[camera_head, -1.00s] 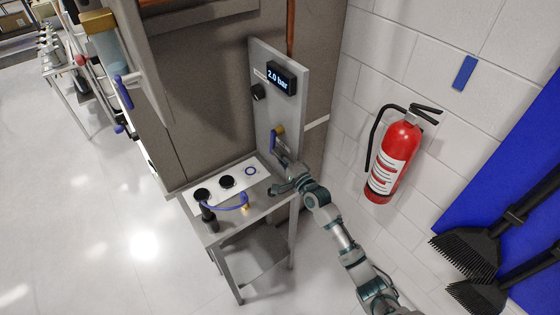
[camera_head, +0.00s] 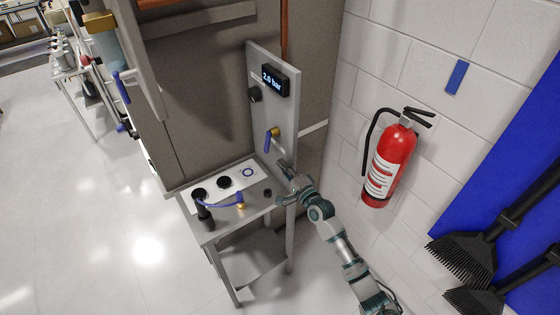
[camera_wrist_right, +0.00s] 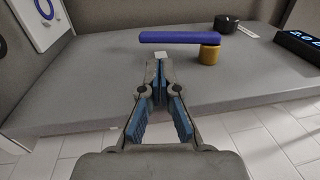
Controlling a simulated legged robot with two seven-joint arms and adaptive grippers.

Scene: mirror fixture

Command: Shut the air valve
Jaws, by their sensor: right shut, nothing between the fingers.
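The air valve has a brass body (camera_head: 275,131) and a blue lever handle (camera_head: 267,142), mounted low on the grey upright panel. In the head view the handle points down. In the right wrist view the blue handle (camera_wrist_right: 180,38) lies crosswise beyond my fingertips, with the brass body (camera_wrist_right: 209,55) at its right end. My right gripper (camera_head: 282,166) is just below and right of the handle. In the wrist view my right gripper (camera_wrist_right: 160,62) is shut and empty, with a visible gap to the handle. My left gripper is not in view.
A display (camera_head: 274,79) on the panel reads 2.0 bar, above a black knob (camera_head: 254,94). The small table (camera_head: 222,229) below carries a white plate with round black parts and a blue hose (camera_head: 222,203). A fire extinguisher (camera_head: 389,164) hangs on the wall to the right.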

